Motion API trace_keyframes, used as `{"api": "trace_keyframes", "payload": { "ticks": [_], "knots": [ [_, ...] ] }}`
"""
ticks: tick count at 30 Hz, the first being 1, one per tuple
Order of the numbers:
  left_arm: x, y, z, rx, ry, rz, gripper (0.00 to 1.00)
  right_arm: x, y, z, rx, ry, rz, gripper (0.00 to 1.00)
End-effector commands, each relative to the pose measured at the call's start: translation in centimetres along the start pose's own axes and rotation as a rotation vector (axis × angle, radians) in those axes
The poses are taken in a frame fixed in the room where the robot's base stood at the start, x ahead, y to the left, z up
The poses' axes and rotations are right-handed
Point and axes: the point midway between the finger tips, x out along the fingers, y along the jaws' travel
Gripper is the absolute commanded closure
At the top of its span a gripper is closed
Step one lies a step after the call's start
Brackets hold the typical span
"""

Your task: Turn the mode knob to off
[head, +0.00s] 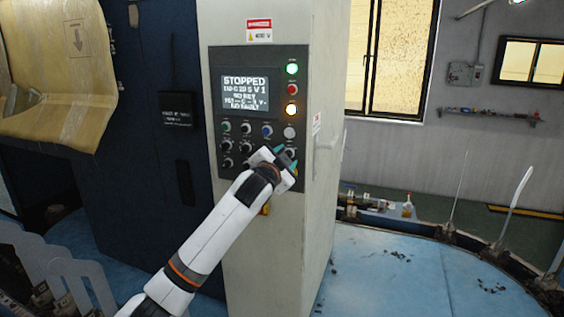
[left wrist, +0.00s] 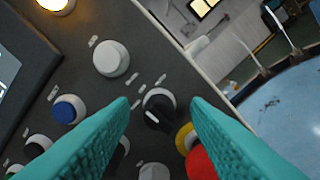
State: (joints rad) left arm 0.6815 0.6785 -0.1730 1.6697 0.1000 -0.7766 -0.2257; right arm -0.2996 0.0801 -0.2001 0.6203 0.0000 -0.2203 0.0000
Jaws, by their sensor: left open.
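The grey control panel (head: 234,112) is on the front of a pale cabinet. In the left wrist view, a black knob (left wrist: 158,107) with a white pointer mark sits on the panel, with small labels too blurred to read; I take it as the mode knob. My left gripper (head: 281,155) is at the panel's lower right and covers part of the controls there. In the left wrist view, its teal fingers (left wrist: 160,110) are open, one on each side of the black knob, with gaps showing. Whether they reach past its face I cannot tell. My right gripper is not in view.
A blue button (left wrist: 67,110) and a white button (left wrist: 110,59) are near the knob. A red button (left wrist: 200,165) with a yellow ring is close by the right finger. The screen (head: 245,93) reads STOPPED. Green, red and amber lamps (head: 292,110) are beside it.

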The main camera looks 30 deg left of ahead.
Motion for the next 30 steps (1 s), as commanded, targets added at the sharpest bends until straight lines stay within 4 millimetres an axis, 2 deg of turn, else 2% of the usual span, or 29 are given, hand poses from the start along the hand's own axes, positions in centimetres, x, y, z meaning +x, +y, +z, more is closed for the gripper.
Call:
{"api": "trace_keyframes", "payload": {
  "ticks": [5, 12, 18, 24, 30],
  "knots": [
    [-1.9, -0.3, -0.3, 0.001, -0.002, 0.001, 0.57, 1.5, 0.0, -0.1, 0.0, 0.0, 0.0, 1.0],
    [-7.1, -0.4, -0.4, 0.004, -0.004, 0.002, 0.57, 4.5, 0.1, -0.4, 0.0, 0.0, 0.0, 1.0],
    [-10.5, -0.3, -0.2, 0.001, -0.003, 0.001, 0.57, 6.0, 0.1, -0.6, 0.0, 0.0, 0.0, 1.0],
    [-11.9, -0.1, -0.1, 0.001, 0.0, 0.0, 0.57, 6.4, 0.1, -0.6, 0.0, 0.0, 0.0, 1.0],
    [-12.0, -0.1, 0.0, 0.0, 0.0, -0.001, 0.57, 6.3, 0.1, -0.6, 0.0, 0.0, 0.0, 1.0]
  ]
}}
